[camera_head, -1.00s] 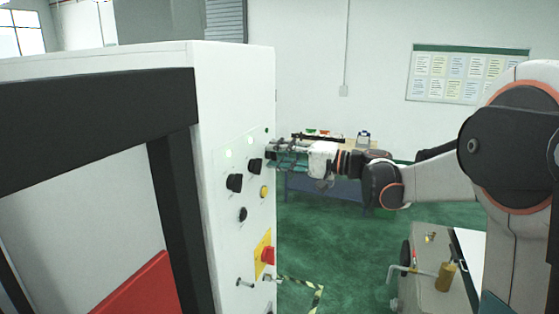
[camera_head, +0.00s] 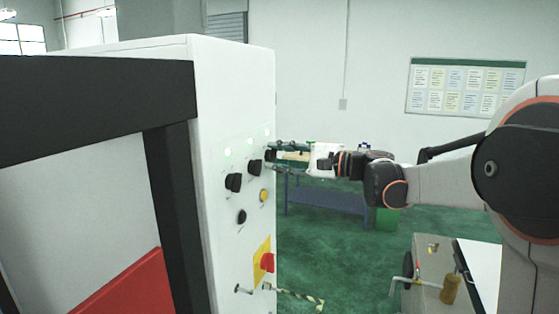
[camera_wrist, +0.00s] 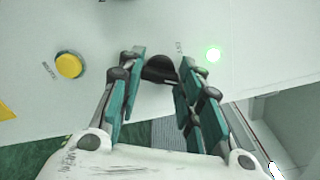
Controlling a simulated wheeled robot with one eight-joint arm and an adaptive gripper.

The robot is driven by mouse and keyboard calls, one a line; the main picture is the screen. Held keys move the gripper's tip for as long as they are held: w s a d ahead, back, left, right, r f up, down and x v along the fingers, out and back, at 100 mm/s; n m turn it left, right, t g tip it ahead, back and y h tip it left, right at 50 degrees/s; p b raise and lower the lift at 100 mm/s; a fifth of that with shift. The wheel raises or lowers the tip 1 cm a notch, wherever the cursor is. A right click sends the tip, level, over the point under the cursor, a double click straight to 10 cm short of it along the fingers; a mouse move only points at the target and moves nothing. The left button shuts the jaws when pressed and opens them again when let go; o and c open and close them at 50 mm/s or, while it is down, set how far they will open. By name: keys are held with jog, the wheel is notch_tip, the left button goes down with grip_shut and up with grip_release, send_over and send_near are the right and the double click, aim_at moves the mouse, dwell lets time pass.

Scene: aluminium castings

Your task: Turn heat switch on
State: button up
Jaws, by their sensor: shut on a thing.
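The white cabinet's control panel (camera_head: 230,205) carries several black knobs and lit green lamps. My gripper (camera_wrist: 162,62) is shut on a black rotary knob (camera_wrist: 160,70). In the wrist view its teal-padded fingers stand on either side of the knob, and their tips reach the panel face. A green lamp (camera_wrist: 213,54) beside the knob glows; it also shows at the top right of the panel in the head view (camera_head: 267,132). In the head view my gripper (camera_head: 271,158) meets the panel's right edge, and the gripped knob is mostly hidden there. The small label by the knob is hard to read.
Left of and below the gripper are two black knobs (camera_head: 233,183) (camera_head: 255,167), a yellow button (camera_head: 264,195) and a red emergency stop (camera_head: 267,262). A blue table (camera_head: 327,198) stands behind, and a cart (camera_head: 435,285) at lower right. Green floor between is open.

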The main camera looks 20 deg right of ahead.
dwell(0.3)
jog(key=o, duration=1.1)
jog(key=shift+c, duration=0.2)
jog(key=v, duration=1.2)
